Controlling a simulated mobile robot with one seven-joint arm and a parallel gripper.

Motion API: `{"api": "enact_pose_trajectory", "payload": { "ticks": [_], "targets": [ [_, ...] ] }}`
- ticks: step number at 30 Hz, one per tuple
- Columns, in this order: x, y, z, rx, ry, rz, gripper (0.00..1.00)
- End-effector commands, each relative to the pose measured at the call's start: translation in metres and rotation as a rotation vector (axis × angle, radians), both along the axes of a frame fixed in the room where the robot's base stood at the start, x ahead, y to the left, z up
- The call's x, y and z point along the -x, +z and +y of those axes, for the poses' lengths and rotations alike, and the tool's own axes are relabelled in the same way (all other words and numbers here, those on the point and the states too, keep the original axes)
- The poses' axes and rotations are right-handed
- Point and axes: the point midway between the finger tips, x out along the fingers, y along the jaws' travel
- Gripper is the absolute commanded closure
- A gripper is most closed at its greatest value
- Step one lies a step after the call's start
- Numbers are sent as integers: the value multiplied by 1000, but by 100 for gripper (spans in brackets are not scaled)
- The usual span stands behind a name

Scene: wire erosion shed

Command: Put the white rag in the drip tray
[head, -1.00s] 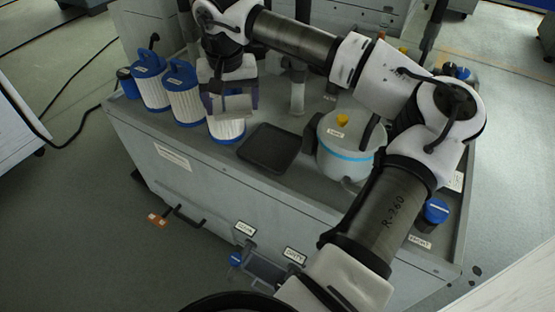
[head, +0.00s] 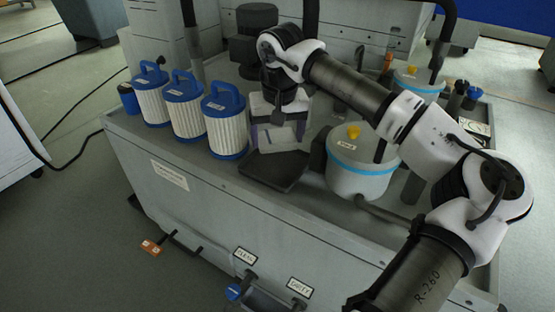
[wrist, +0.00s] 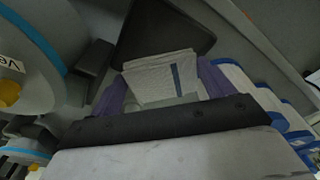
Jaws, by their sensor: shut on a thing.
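My gripper (head: 278,132) has purple fingers and is shut on the white rag (head: 280,142), which hangs between them. In the wrist view the rag (wrist: 160,80) shows as a pale ribbed cloth with a dark blue stripe, between the purple fingers (wrist: 163,88). The drip tray (head: 268,176) is a shallow black tray on the grey cabinet top. The rag shows at the tray's back edge in the head view; its exact height over the tray is unclear. The tray also shows dark beyond the rag in the wrist view (wrist: 160,28). It looks empty where visible.
Several white filters with blue caps (head: 225,122) stand left of the tray. A grey canister with a blue band (head: 360,168) and yellow knob stands close at its right. A dark cylinder (head: 256,25) is behind. The cabinet's front edge (head: 225,178) lies just before the tray.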

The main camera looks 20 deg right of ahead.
Motion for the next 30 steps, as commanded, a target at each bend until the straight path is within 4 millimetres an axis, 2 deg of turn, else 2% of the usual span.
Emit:
{"api": "enact_pose_trajectory", "payload": {
  "ticks": [1, 3, 8, 15, 27, 28, 30],
  "targets": [
    [1, -9, 0, 0, 1, 2, 63],
    [0, -16, 0, 0, 1, 0, 63],
    [0, -26, 0, 0, 0, 0, 63],
    [0, -60, 0, -1, -1, 1, 63],
    [0, -67, 0, 1, 0, 0, 63],
    [0, -66, 0, 1, 0, 0, 18],
    [0, -65, 0, 1, 0, 0, 9]
  ]
}}
